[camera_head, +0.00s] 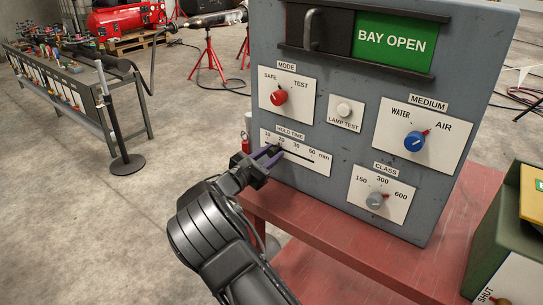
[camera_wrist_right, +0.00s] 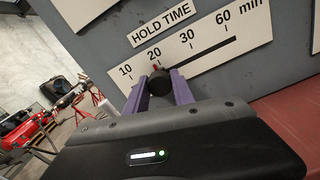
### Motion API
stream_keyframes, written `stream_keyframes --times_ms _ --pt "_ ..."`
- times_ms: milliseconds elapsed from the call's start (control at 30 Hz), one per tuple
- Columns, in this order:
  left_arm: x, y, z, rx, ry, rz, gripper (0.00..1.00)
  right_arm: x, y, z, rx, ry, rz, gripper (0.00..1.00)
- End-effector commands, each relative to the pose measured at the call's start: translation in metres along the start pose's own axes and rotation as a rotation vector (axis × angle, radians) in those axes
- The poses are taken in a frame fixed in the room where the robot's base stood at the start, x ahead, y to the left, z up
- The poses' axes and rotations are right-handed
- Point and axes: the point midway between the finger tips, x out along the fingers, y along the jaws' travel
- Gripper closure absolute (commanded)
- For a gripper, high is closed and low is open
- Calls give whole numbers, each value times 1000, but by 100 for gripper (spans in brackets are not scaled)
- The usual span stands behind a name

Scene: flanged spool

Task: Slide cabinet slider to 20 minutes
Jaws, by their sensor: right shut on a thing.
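The grey cabinet (camera_head: 335,85) stands on a red bench and has a white HOLD TIME panel (camera_head: 318,163) at lower left. The panel reads 10, 20, 30, 60 min along a dark slot (camera_wrist_right: 215,52). The black slider knob (camera_wrist_right: 160,84) is at the slot's left part, and its red pointer (camera_wrist_right: 156,67) sits just below the 20. My right gripper (camera_head: 268,155) reaches the panel from below left; its purple fingers are shut on the slider knob, one on each side in the right wrist view (camera_wrist_right: 160,92). My left gripper is not in view.
Around the slider are a red MODE knob (camera_head: 278,97), a white LAMP TEST button (camera_head: 344,110), a blue MEDIUM knob (camera_head: 414,141) and a grey CLASS knob (camera_head: 375,200). The red bench (camera_head: 345,250) juts out below. A green box (camera_head: 510,230) stands at right.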

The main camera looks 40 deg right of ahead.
Motion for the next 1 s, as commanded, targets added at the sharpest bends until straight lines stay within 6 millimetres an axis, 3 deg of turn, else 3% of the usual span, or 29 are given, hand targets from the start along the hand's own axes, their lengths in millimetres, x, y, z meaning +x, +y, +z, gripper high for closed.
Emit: stream_keyframes --times_ms 167,200,433,767,1000 --pt "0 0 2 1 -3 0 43 0 -2 -2 -4 3 -2 100" --pt "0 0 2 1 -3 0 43 0 -2 -2 -4 3 -2 69" --pt "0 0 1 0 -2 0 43 0 -2 -2 -4 3 -2 50" --pt "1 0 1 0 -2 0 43 -3 -1 -2 -4 4 -2 48" --pt "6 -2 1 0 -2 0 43 -31 -1 -4 -3 5 0 48"
